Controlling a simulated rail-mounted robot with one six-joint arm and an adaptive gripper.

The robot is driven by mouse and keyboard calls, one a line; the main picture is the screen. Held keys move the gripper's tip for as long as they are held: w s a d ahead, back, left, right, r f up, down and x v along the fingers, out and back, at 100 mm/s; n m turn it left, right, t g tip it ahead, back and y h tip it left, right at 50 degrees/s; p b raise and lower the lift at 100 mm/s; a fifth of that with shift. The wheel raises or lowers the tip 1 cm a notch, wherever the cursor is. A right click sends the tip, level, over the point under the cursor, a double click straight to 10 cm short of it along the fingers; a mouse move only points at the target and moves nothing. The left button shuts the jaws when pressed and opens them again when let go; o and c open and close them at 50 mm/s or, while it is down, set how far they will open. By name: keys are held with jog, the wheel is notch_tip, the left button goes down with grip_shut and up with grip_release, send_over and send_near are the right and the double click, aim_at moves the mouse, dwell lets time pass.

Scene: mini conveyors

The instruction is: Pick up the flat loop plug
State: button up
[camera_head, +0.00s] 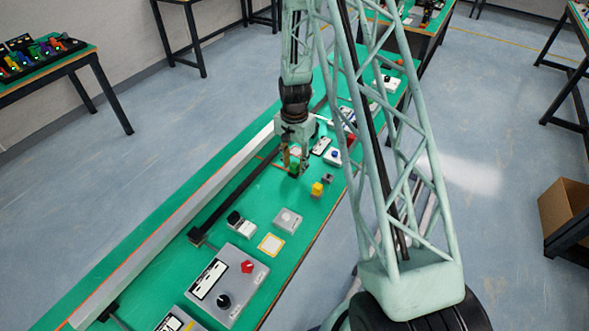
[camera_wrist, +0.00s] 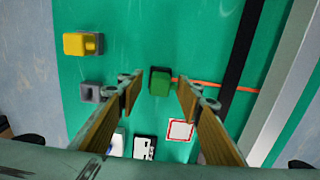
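A green plug (camera_wrist: 160,83) sits between the two fingertips of my gripper (camera_wrist: 158,92) in the wrist view, with gaps on both sides. In the head view my gripper (camera_head: 295,168) is low over the green table, and the green plug shows at its fingertips. My gripper is open. In the head view the yellow plug (camera_head: 317,189) and grey plug (camera_head: 328,178) are right of my gripper. I cannot tell which is the flat loop plug.
A red-framed white square (camera_wrist: 180,130) lies near the right finger in the wrist view. A pale conveyor rail (camera_head: 180,220) runs along the table's left side. Grey control boxes (camera_head: 228,283) and a yellow-framed square (camera_head: 271,244) lie toward the front. Bare green surface surrounds the plugs.

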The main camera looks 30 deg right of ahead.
aim_at(295, 165)
jog(key=shift+c, duration=0.2)
dwell(0.3)
jog(key=c, duration=0.9)
jog(key=shift+r, duration=0.2)
jog(key=shift+c, duration=0.2)
jog(key=shift+r, duration=1.45)
jog(key=shift+s+r, duration=0.1)
jog(key=shift+r, duration=0.1)
jog(key=s+a, duration=0.2)
jog(key=s, duration=0.5)
jog(key=s+a+r, duration=0.1)
jog(key=s+a, duration=0.2)
jog(key=s, duration=0.5)
jog(key=shift+a+r, duration=0.15)
jog(key=shift+r, duration=0.05)
jog(key=shift+w, duration=0.15)
